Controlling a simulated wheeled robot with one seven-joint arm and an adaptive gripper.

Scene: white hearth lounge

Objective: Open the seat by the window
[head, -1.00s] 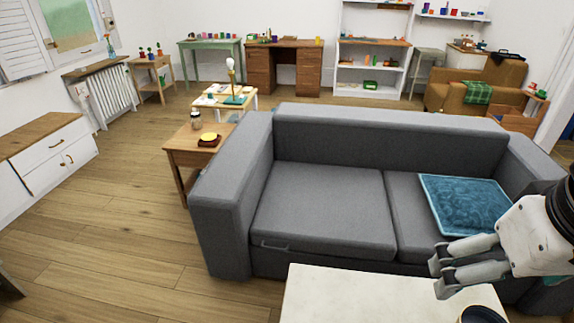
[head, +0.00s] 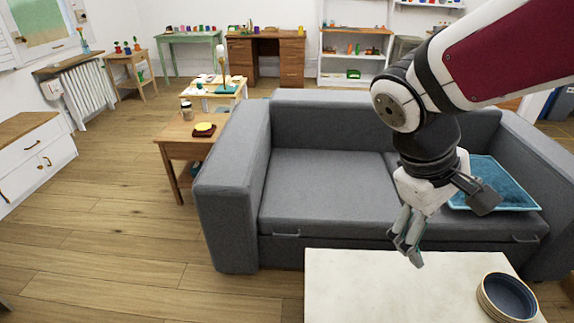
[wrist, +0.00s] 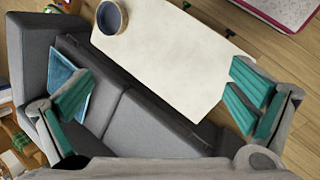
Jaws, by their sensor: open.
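A grey two-seat sofa (head: 235,185) stands in the middle of the head view. Another handle (head: 525,239) is on the right front. A teal cushion (head: 505,185) lies on the right seat; it also shows in the wrist view (wrist: 82,100). My gripper (head: 445,228) is open and empty. It points down near the right half of the sofa's front, well to the right of the left handle. My arm hides part of the sofa's back and right seat.
A white-topped low table (head: 400,290) stands close in front of the sofa, with a dark blue bowl (head: 507,297) on it. A wooden side table (head: 180,140) adjoins the left armrest. The window (head: 40,25) is at back left. Floor is free left of the sofa.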

